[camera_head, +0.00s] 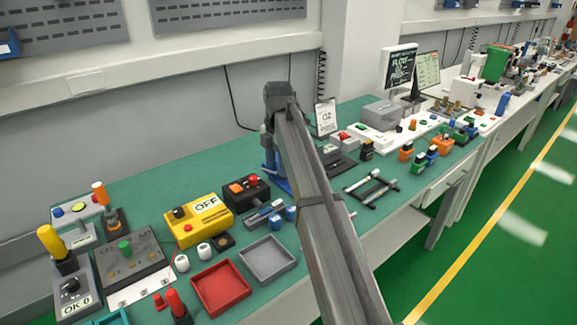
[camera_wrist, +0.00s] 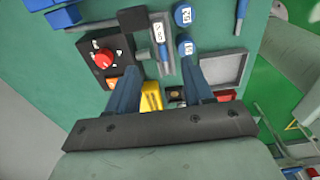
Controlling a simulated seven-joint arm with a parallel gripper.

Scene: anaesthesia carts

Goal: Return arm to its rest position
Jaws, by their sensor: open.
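My gripper (camera_wrist: 160,74) shows in the wrist view with its two dark blue fingers apart and nothing between them. It points down over the green bench top. In the head view my arm reaches from the lower right up over the bench, and its end bends down near the back. The fingertips are hard to make out there. In the wrist view a black box with a red button (camera_wrist: 104,60) is left of the fingers. A blue-capped vial (camera_wrist: 187,47) is close to the right finger; whether they touch I cannot tell.
The bench is crowded. A yellow OFF box (camera_head: 198,219), a red tray (camera_head: 221,289) and a grey tray (camera_head: 267,260) stand left of my arm. A black rack (camera_head: 371,188) and a grey box (camera_head: 381,115) are right of it. The wall is behind.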

